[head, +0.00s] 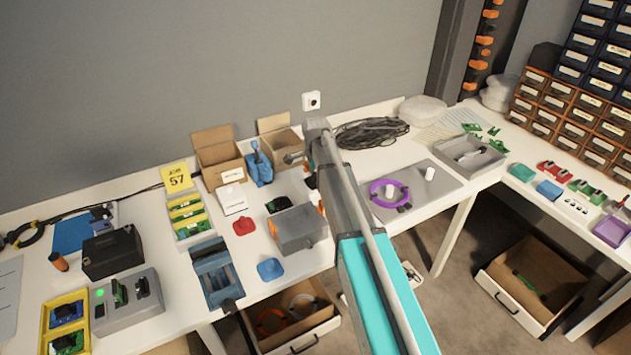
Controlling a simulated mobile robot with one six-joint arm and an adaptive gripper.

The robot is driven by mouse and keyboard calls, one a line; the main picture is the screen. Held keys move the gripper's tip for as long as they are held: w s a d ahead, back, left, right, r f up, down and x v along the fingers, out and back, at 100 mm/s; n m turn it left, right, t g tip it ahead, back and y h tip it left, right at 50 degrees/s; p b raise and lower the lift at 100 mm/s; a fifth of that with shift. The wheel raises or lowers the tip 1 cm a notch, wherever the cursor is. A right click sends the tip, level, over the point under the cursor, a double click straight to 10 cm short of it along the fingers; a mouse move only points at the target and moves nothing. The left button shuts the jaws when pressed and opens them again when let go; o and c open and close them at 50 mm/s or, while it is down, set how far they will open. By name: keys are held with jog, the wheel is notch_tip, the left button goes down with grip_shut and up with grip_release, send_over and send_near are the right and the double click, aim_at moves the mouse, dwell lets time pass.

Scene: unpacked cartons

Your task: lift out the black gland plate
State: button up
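Two open cardboard cartons stand at the back of the table, a left carton (213,157) and a right carton (276,146). I cannot make out a black gland plate inside either one. A small flat black piece (278,204) lies in front of them, beside the grey box; I cannot tell whether it is the gland plate. My arm reaches in from the lower right, and its end is at the right carton. My gripper (294,158) shows only as a small grey part at this carton's front right. Its fingers are too small and partly hidden to read.
A blue clamp-like tool (259,166) stands between the cartons. A grey box (300,230), a red piece (243,225) and a blue piece (270,269) are in front. Black cable (370,132) lies behind my arm. A grey panel (432,183) lies to the right.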

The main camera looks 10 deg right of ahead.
grip_shut()
jog(key=shift+r, duration=0.15)
jog(key=shift+r+p, duration=0.95)
jog(key=shift+p, duration=0.15)
jog(key=s+d+r+p, duration=0.2)
jog(key=s+r+p, duration=0.3)
jog(key=s, duration=0.1)
jog(key=s+d+r+p, duration=0.2)
jog(key=s+r+p, duration=0.3)
jog(key=s+r, duration=0.1)
jog(key=shift+s+d+p, duration=0.3)
jog(key=shift+s+p, duration=0.1)
jog(key=shift+s, duration=0.2)
jog(key=shift+f, duration=0.1)
